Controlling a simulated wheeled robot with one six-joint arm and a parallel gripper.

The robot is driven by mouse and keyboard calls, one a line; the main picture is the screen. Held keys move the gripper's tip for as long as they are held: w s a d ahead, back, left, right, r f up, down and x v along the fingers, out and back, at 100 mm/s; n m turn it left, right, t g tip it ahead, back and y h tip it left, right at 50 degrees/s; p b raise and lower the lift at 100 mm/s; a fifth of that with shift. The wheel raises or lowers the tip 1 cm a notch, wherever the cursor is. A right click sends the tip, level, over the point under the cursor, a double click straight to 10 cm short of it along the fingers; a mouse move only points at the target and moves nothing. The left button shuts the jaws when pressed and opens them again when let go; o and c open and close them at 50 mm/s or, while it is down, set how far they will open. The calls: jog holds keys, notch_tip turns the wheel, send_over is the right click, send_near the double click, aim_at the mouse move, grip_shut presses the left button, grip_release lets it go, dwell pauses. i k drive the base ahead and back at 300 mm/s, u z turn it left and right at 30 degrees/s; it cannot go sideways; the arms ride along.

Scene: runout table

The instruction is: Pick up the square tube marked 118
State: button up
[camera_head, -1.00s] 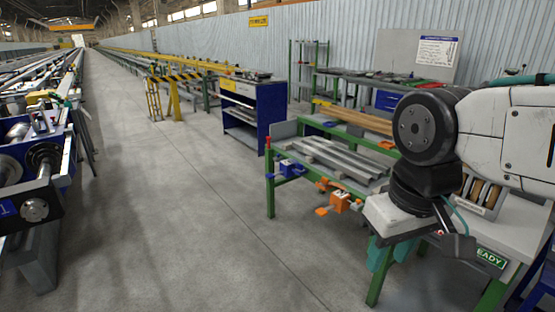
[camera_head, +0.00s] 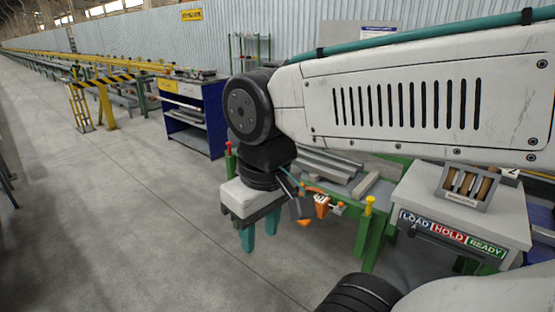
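Several grey metal tubes and bars (camera_head: 338,166) lie on a green-framed bench (camera_head: 363,228), partly hidden behind my arm. No marking 118 can be read on any of them, so I cannot tell which is the named tube. My gripper (camera_head: 260,234) hangs fingers down in front of the bench's left end, over the floor. Its two teal fingers are apart with nothing visible between them.
Orange and red clamps (camera_head: 321,205) sit on the bench's near edge beside my gripper. A blue shelf unit (camera_head: 198,117) stands behind left. The floor (camera_head: 130,210) at left is clear.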

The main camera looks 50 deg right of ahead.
aim_at(328, 172)
jog(key=z, duration=0.2)
jog(key=i, duration=0.95)
jog(key=z, duration=1.25)
jog(key=i, duration=0.7)
jog(key=z, duration=0.75)
